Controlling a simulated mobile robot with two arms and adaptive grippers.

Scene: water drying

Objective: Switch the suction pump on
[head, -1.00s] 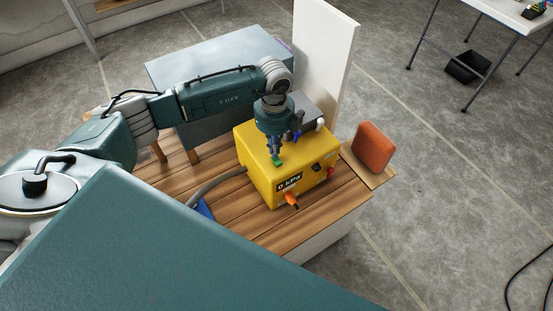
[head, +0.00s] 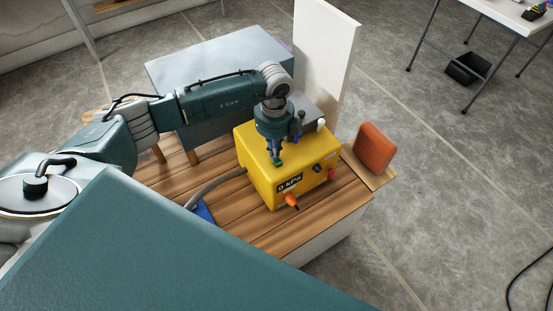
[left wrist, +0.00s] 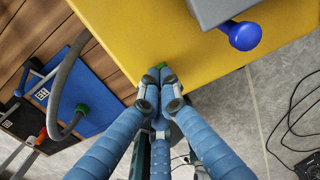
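The suction pump (head: 285,185) is a yellow box on a wooden-topped table. Its front display reads 0 kPa. A green button (head: 279,163) sits on its top near the front edge. My left gripper (head: 276,157) points down with its fingertips at the green button, seeming to touch it; exact contact is hard to tell. In the left wrist view the fingertips (left wrist: 160,73) are together with nothing between them, over the edge of the yellow top (left wrist: 140,35). A bit of the green button (left wrist: 162,64) shows just beyond them. My right gripper is not in view.
An orange-red block (head: 374,147) stands right of the pump. A tall white panel (head: 322,50) and a grey box (head: 215,55) stand behind. A grey hose (head: 215,185) runs from the pump's left side. An orange-tipped fitting (head: 291,200) sticks out in front.

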